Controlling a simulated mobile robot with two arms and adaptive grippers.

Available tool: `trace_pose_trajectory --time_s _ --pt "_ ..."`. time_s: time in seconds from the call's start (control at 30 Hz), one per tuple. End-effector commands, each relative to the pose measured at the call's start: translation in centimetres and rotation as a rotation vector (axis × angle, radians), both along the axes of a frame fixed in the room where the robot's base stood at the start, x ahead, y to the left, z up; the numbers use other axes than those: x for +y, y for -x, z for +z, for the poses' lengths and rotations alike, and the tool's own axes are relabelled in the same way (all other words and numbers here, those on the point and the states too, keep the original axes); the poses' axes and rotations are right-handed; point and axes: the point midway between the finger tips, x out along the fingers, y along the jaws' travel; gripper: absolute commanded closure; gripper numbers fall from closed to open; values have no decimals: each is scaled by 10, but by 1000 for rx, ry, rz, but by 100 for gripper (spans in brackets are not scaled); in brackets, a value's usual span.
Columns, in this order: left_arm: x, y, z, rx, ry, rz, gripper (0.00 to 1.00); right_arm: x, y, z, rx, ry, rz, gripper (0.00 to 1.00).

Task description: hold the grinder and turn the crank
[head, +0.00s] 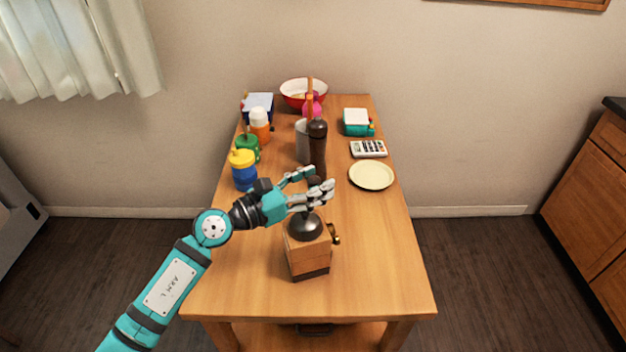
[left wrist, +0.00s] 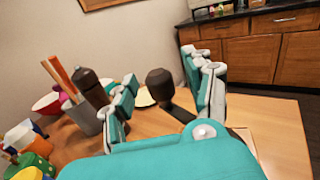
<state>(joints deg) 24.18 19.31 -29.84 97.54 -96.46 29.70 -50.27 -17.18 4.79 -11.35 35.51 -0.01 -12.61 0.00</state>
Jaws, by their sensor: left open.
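The grinder (head: 307,253) stands upright near the front of the wooden table, a wooden box with a dark domed top and a small brass-coloured drawer knob on its right side. My left gripper (head: 318,185) is open just above the dome, reaching in from the left. In the left wrist view the dark crank knob (left wrist: 160,84) shows between the open fingers, apart from both as far as I can see. In the head view the crank is largely hidden behind my fingers. My right gripper is in neither view.
A dark brown pepper mill (head: 317,146) stands behind the gripper. A pale plate (head: 371,176), a calculator (head: 368,149), a blue cup with yellow lid (head: 243,170), a green mug (head: 248,148) and a red bowl (head: 303,88) sit farther back. The table's front right is clear.

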Motion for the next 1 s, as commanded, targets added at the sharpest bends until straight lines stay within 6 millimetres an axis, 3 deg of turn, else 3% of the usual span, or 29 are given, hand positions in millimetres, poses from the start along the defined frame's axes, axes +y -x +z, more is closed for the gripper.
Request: trace_pose_trajectory --time_s 0.17,0.57,1.0 --pt "0 0 0 0 0 0 48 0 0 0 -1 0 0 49" --pt "1 0 0 0 0 0 100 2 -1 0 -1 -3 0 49" --pt "1 0 0 0 0 0 100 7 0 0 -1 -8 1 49"
